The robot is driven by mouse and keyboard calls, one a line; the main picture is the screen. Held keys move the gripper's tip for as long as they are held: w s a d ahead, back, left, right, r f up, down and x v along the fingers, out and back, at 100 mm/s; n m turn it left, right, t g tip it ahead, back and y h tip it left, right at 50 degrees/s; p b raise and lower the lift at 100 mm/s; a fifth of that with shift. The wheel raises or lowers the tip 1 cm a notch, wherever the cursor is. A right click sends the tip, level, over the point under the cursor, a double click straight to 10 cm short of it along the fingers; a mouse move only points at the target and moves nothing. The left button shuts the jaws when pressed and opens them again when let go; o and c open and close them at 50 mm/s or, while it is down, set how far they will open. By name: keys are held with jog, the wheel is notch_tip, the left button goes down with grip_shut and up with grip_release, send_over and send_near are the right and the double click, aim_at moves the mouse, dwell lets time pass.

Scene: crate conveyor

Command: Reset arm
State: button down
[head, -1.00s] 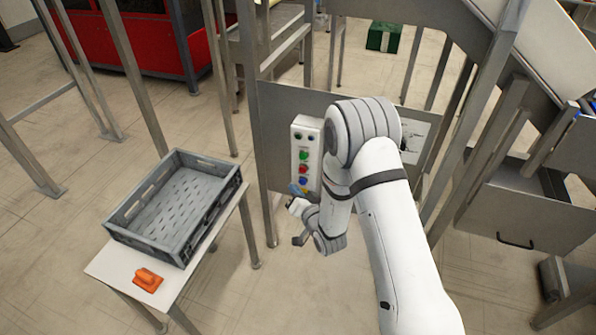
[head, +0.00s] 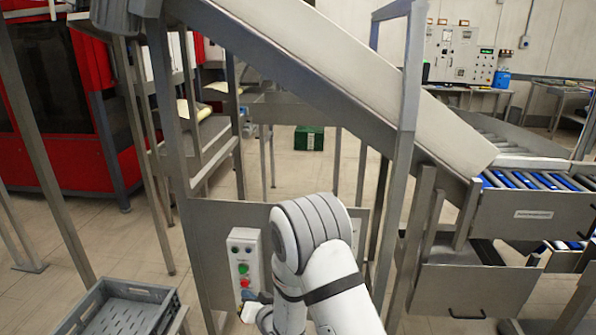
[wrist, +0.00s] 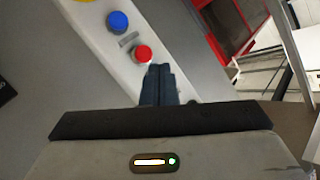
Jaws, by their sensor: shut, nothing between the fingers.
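My gripper (wrist: 160,82) is shut and empty. In the wrist view its dark fingertips point at a pale control box (wrist: 105,45), just beside the red button (wrist: 142,54); I cannot tell whether they touch. A blue button (wrist: 117,22) is further up the box. In the head view my white arm reaches down in front of the control box (head: 236,246), which shows a green button (head: 242,269) and a red button (head: 246,283). The gripper's end is mostly hidden low in that view.
A grey crate (head: 165,292) is at the lower left, cut off by the picture's edge. A sloping conveyor (head: 300,62) and metal posts stand close in front and to the right. A red machine (head: 60,100) is at the far left. A green box (head: 308,138) lies on the floor behind.

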jog(key=s+d+r+g+h, duration=0.2)
jog(key=d+r+h, duration=0.2)
jog(key=d+r, duration=0.45)
jog(key=s+d+r+g+h, duration=0.25)
jog(key=d+r, duration=0.35)
jog(key=d, duration=0.5)
jog(key=s+d+r+g+h, duration=0.1)
jog(key=s+d+r, duration=0.1)
jog(key=s, duration=0.5)
jog(key=s+d+r+g, duration=0.2)
jog(key=s+d, duration=0.3)
jog(key=s, duration=0.3)
jog(key=s+d+r+g+h, duration=0.1)
jog(key=s+d+r+g, duration=0.1)
jog(key=s, duration=0.6)
jog(key=shift+s+d+r+m+h, duration=0.25)
jog(key=shift+d+r+m+h, duration=0.15)
jog(key=shift+d+r, duration=0.55)
jog(key=c, duration=2.2)
grip_release()
jog(key=shift+d+f, duration=0.2)
